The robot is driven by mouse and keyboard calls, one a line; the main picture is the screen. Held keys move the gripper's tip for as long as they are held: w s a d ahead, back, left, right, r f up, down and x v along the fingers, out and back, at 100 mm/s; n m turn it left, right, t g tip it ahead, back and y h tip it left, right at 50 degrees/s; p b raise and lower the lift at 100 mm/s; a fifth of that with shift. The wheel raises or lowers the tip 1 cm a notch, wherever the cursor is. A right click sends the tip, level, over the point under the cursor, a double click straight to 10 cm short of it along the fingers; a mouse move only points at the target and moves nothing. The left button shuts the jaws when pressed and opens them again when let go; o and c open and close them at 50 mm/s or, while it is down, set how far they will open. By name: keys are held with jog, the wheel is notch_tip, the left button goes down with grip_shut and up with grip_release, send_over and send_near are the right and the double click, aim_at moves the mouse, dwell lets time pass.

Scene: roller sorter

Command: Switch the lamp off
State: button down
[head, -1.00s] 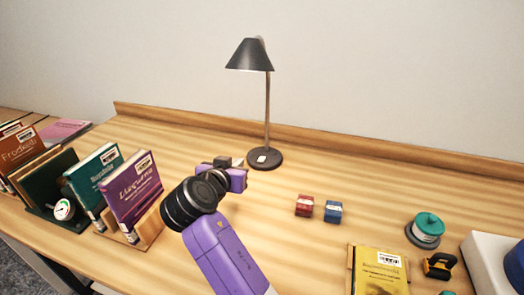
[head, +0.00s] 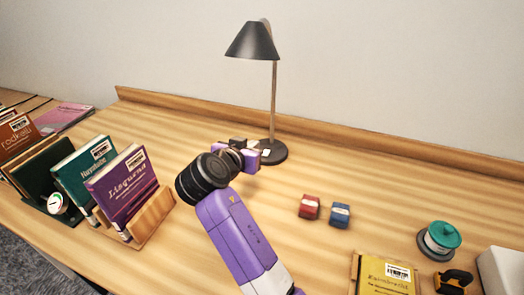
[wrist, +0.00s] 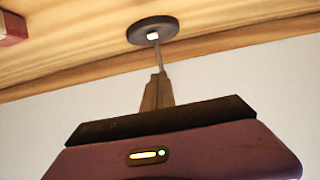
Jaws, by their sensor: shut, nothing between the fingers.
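The desk lamp has a dark cone shade (head: 252,42) on a thin upright stem and a round dark base (head: 278,152) near the back of the desk. A small white switch (head: 266,152) sits on the base, partly hidden behind my gripper. My gripper (head: 252,144) is shut and empty, just left and in front of the base.
A red block (head: 309,207) and a blue block (head: 340,215) lie right of my arm. Books in wooden stands (head: 150,215) are at left. A yellow book (head: 386,277) and a teal-topped spool (head: 440,238) are at right. A low wooden ledge (head: 400,160) runs along the back.

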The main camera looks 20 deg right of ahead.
send_over(267, 150)
jog(key=s+a, duration=0.2)
jog(key=f, duration=0.3)
jog(key=shift+s+f+p, duration=0.2)
jog(key=shift+f+p, duration=0.1)
jog(key=shift+p, duration=0.05)
jog(key=shift+s+a+f, duration=0.15)
jog(key=shift+a+f, duration=0.05)
jog(key=shift+f, duration=0.45)
jog(key=shift+s+a+f, duration=0.15)
jog(key=shift+f, duration=0.45)
jog(key=shift+s+f, duration=0.1)
jog(key=shift+f, duration=0.65)
jog(key=shift+f, duration=0.1)
jog(key=shift+s+a+f+b, duration=0.1)
jog(key=shift+f+b, duration=0.4)
jog(key=shift+b, duration=0.2)
jog(key=shift+r+p, duration=0.25)
jog(key=shift+p, duration=0.05)
jog(key=shift+r, duration=0.15)
jog(key=shift+r+p, duration=0.3)
jog(key=shift+r, duration=0.35)
